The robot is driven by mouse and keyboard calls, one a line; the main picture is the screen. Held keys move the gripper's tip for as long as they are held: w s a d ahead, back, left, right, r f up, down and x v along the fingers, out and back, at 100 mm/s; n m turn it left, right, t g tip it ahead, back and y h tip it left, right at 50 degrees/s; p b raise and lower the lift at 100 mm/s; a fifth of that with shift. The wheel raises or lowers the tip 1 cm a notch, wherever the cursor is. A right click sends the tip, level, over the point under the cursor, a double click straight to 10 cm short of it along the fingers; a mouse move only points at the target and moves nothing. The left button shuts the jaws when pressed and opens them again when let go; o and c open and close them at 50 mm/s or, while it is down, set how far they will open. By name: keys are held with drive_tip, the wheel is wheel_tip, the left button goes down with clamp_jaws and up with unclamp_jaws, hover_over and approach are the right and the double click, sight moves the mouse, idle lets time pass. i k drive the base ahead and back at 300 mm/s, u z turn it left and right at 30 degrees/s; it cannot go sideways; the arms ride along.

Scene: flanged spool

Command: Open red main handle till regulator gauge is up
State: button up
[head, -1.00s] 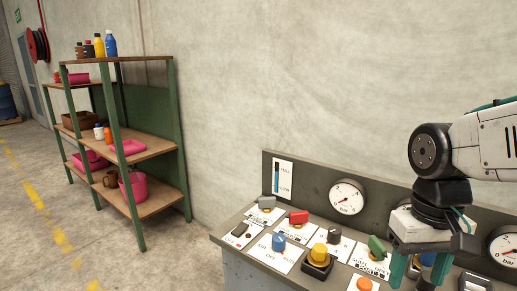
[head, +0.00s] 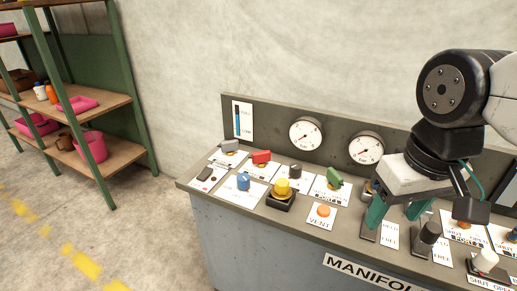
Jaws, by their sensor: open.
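The red handle (head: 262,157) sits on a labelled plate on the panel's top, toward its left, between a grey handle (head: 230,146) and a black knob. Two round white gauges are on the upright back board, a left gauge (head: 306,133) and a right gauge (head: 366,148).
A blue knob (head: 243,181), a yellow button (head: 282,187), a green handle (head: 334,178) and an orange button (head: 323,210) crowd the panel. A black knob (head: 430,232) stands by my gripper. A shelf (head: 98,104) is at left; floor between is clear.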

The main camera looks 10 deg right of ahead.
sight(264, 156)
drive_tip(key=z, duration=0.5)
drive_tip(key=k, duration=1.1)
drive_tip(key=u, duration=0.6)
drive_tip(key=i, duration=1.3)
drive_tip(key=z, duration=0.1)
